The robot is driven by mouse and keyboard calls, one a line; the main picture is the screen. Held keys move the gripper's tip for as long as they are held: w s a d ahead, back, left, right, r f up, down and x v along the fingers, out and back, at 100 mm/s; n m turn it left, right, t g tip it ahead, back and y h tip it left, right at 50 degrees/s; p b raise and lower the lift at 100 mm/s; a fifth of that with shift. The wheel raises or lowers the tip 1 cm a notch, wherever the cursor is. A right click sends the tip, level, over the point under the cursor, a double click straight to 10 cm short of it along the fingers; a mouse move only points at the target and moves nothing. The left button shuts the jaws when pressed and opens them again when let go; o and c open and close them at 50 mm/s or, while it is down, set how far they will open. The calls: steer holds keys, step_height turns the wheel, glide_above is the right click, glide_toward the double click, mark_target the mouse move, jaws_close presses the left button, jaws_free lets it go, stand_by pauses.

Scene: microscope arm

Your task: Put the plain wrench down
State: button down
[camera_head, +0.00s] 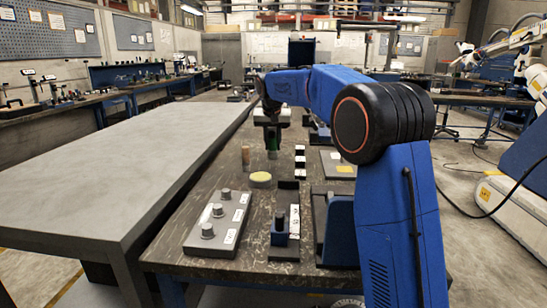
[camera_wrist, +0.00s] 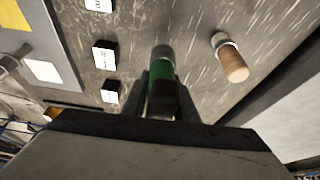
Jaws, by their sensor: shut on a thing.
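My gripper (camera_wrist: 162,98) points down over the dark speckled table and is shut on a green tool with a grey end (camera_wrist: 162,72). The green tool also shows in the head view (camera_head: 272,140), roughly upright below my gripper. I cannot tell whether it is the plain wrench, nor whether its lower end touches the table. A similar tool with a wooden body and a grey end (camera_wrist: 232,62) stands to its right in the wrist view. In the head view the wooden tool (camera_head: 246,157) stands to the left, apart from my gripper.
Several small black blocks with white labels (camera_wrist: 105,55) stand in a row close by. A bare grey table (camera_head: 100,170) lies to the left.

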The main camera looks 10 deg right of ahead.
mark_target(272, 130)
steer(key=shift+f, duration=2.3)
steer(key=shift+f, duration=0.1)
steer(key=c, duration=1.4)
jaws_free()
steer(key=v, duration=1.2)
steer(key=shift+s, duration=0.1)
